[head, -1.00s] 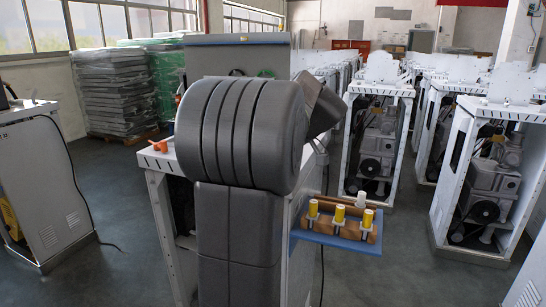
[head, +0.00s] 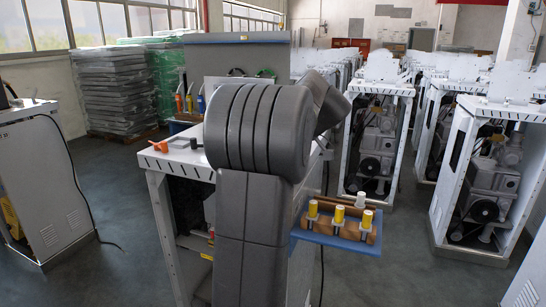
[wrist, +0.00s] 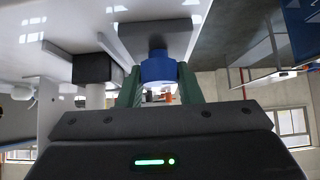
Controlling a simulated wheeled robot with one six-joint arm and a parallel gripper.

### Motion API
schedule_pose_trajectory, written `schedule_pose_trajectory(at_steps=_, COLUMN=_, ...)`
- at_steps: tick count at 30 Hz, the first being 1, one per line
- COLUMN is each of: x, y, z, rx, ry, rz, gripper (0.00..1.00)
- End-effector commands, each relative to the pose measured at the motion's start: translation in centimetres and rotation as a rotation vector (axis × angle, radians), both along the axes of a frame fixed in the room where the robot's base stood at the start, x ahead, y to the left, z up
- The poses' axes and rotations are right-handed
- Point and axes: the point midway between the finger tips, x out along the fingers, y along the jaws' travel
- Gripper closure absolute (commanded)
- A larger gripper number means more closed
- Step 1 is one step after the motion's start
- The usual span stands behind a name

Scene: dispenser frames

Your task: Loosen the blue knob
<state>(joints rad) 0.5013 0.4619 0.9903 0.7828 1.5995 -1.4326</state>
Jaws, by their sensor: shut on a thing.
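The blue knob (wrist: 158,70) sits below a dark grey block (wrist: 155,38) in the wrist view. My gripper (wrist: 158,82) has a green finger on each side of the knob and is shut on it. In the head view my own grey arm hides both the gripper and the knob.
A dark block on a white post (wrist: 95,72) stands close left of the fingers in the wrist view. A blue shelf (head: 330,243) with yellow-capped items juts from the cabinet's right side. An orange item (head: 160,146) lies on the cabinet top. White machine frames (head: 478,170) stand at right.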

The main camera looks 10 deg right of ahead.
Motion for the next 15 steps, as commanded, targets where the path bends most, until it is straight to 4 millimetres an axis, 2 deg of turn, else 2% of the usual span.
schedule_pose_trajectory(at_steps=2, x=-0.01, y=0.01, z=-0.04, rx=0.0, ry=0.001, rz=0.001, gripper=0.91)
schedule_pose_trajectory(at_steps=3, x=-0.01, y=0.0, z=-0.05, rx=0.0, ry=0.001, rz=0.001, gripper=0.6)
schedule_pose_trajectory(at_steps=5, x=-0.01, y=0.0, z=-0.05, rx=0.0, ry=0.001, rz=0.001, gripper=0.48)
schedule_pose_trajectory(at_steps=6, x=0.0, y=0.01, z=-0.05, rx=0.0, ry=0.001, rz=0.001, gripper=0.46)
schedule_pose_trajectory(at_steps=15, x=-0.09, y=-0.14, z=0.12, rx=0.0, ry=0.0, rz=0.0, gripper=0.46)
